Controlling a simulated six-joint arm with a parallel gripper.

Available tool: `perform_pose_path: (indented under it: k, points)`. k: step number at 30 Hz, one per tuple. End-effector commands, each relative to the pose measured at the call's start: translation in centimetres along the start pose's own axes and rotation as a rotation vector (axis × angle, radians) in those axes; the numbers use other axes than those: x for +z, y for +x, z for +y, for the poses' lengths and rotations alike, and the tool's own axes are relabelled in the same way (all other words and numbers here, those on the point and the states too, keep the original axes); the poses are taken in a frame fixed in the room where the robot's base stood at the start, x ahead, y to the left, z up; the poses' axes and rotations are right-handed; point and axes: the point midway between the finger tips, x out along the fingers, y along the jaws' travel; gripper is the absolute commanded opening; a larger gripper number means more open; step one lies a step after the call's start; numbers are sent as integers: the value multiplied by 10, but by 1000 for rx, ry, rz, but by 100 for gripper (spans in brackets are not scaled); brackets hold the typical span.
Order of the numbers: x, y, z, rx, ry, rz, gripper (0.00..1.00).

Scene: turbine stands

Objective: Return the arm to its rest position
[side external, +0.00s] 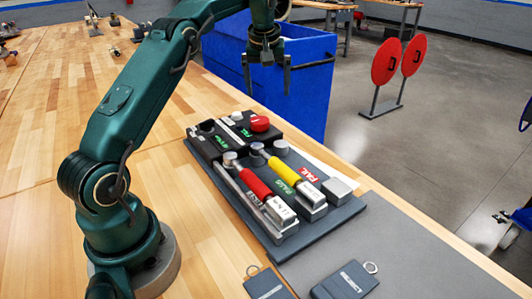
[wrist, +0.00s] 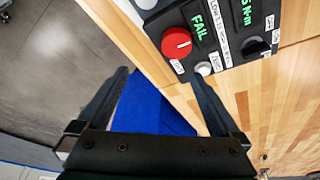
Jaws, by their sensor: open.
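My gripper (side external: 266,78) is open and empty, raised above the far end of the work board in the side external view, with the blue bin behind it. In the wrist view its two fingers (wrist: 155,100) are spread apart with nothing between them. The dark board (side external: 330,215) lies on the wooden table and bears a red-handled tool (side external: 252,185) and a yellow-handled tool (side external: 282,172), lying side by side in their holders. A red button (side external: 260,123) sits on the black box at the board's far end. The red button also shows in the wrist view (wrist: 176,43).
A blue bin (side external: 305,95) stands against the table's far right edge. Red round signs (side external: 386,62) stand on the floor. The wooden table (side external: 60,120) left of my arm is mostly clear.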

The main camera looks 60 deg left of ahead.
Motion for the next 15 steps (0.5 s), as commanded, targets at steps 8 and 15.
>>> perform_pose_path:
  k: [8,15]
  points:
    - [49,-102,29,115,155,84,100]
    - [114,-154,24,201,325,126,100]
